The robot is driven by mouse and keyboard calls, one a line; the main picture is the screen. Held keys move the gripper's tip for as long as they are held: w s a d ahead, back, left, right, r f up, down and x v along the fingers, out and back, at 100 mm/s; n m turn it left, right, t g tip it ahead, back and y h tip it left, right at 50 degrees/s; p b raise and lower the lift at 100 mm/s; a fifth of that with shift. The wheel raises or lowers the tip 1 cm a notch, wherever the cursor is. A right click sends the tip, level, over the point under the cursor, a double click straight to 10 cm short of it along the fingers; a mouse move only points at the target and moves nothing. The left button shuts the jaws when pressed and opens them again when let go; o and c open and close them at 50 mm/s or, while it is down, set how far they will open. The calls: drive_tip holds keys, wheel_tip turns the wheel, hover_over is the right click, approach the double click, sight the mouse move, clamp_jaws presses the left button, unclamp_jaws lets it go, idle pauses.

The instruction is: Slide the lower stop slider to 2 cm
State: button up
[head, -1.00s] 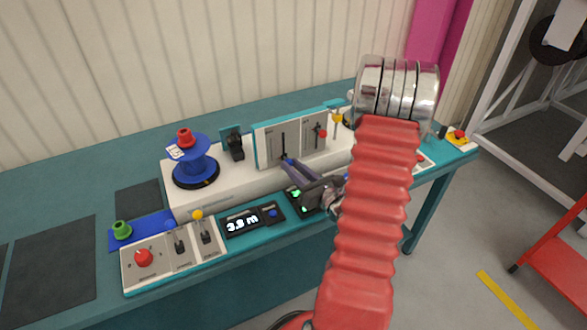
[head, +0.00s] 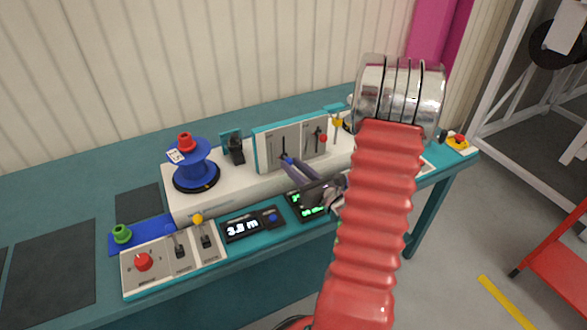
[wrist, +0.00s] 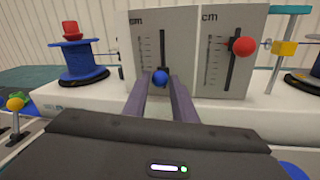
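The panel (head: 268,155) on the white housing carries two upright slots with scales. The left slider has a blue knob (wrist: 160,77) low in its slot. The right slider has a red knob (wrist: 243,47) higher in its slot. The labels and scale numbers are too small to read, so I cannot tell by name which is the lower stop. My gripper (wrist: 159,84) reaches the blue knob, with one finger on each side and a narrow gap seeming to show beside it. In the head view the fingers (head: 291,166) point up at the knob and partly hide it.
A blue reel (head: 196,168) stands left on the housing. In front are a lit length display (head: 241,230), a green-lit screen (head: 308,203) and a switch box with a red knob (head: 143,262). A yellow knob (wrist: 284,48) stands right of the panel.

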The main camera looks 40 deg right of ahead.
drive_tip(key=o, duration=0.4)
drive_tip(key=shift+c, duration=0.2)
drive_tip(key=s+a, duration=0.1)
drive_tip(key=s, duration=1.2)
drive_tip(key=shift+s, duration=0.35)
drive_tip(key=shift+a+f, duration=0.1)
